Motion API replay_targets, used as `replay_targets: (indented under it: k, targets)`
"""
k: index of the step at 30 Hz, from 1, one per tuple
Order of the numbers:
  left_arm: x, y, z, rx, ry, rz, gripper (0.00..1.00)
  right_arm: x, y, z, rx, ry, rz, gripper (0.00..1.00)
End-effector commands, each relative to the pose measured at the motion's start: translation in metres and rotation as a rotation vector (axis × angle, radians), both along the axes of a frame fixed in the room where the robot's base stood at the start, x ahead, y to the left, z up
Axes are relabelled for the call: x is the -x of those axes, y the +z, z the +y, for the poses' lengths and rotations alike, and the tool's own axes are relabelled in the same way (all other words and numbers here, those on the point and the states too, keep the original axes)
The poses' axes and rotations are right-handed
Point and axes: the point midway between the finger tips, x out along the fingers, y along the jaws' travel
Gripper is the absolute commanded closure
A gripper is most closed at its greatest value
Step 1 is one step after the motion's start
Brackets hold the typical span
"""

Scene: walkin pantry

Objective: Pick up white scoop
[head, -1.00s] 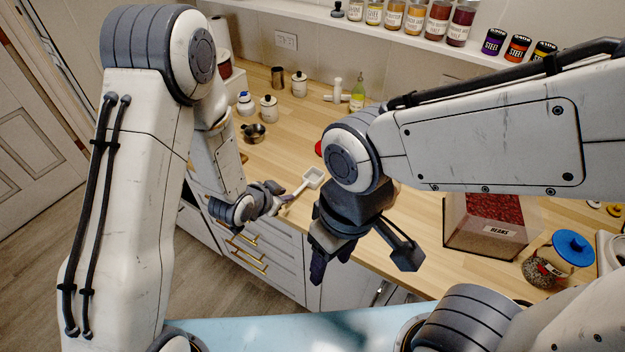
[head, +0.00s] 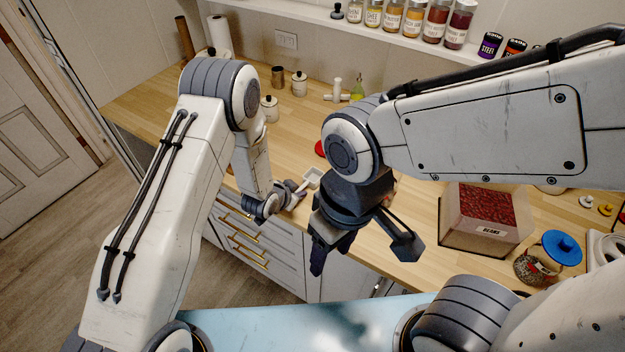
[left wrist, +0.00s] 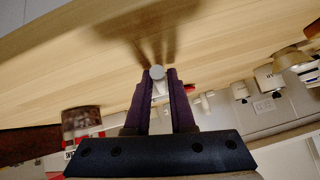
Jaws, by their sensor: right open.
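The white scoop (head: 313,177) lies on the wooden counter near its front edge, its handle pointing toward my left gripper. My left gripper (head: 294,196) is low at the counter's edge, at the handle. In the left wrist view its two purple fingers (left wrist: 159,82) stand on either side of the round white handle end (left wrist: 157,73), with little or no gap. I cannot tell whether they press on it. My right gripper (head: 365,255) is open and empty, in front of the counter, right of the scoop.
A bin of beans (head: 487,218) and a blue-lidded jar (head: 560,252) stand on the counter at the right. White canisters (head: 299,84) and a green bottle (head: 357,90) stand at the back. A red object (head: 320,148) is partly hidden behind my right arm. Drawers (head: 245,240) are below the counter's edge.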

Motion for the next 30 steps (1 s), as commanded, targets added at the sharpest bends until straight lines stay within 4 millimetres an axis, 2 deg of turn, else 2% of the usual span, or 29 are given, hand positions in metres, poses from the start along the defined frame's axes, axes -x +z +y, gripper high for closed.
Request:
replay_targets:
  k: [2,4,5,20,25,29,30]
  targets:
    - [0.000,0.000,0.000,0.000,0.000,0.000,0.78,0.000,0.000,0.000,0.000,0.000,0.000,0.43]
    - [0.000,0.000,0.000,0.000,0.000,0.000,0.97,0.000,0.000,0.000,0.000,0.000,0.000,0.43]
    - [0.000,0.000,0.000,0.000,0.000,0.000,1.00,0.000,0.000,0.000,0.000,0.000,0.000,0.43]
    - [0.000,0.005,0.000,0.000,-0.001,-0.001,1.00,0.000,-0.004,0.000,0.000,-0.001,0.000,0.43]
    - [0.000,0.021,0.000,0.000,-0.001,-0.004,1.00,0.000,-0.012,0.000,0.000,-0.002,0.000,0.43]
    - [-0.001,0.042,0.000,0.002,-0.001,-0.007,1.00,0.000,-0.021,0.000,0.000,-0.003,0.000,0.43]
    - [0.011,0.046,-0.007,0.001,-0.006,-0.003,1.00,0.000,-0.026,0.000,0.000,-0.003,0.000,0.43]
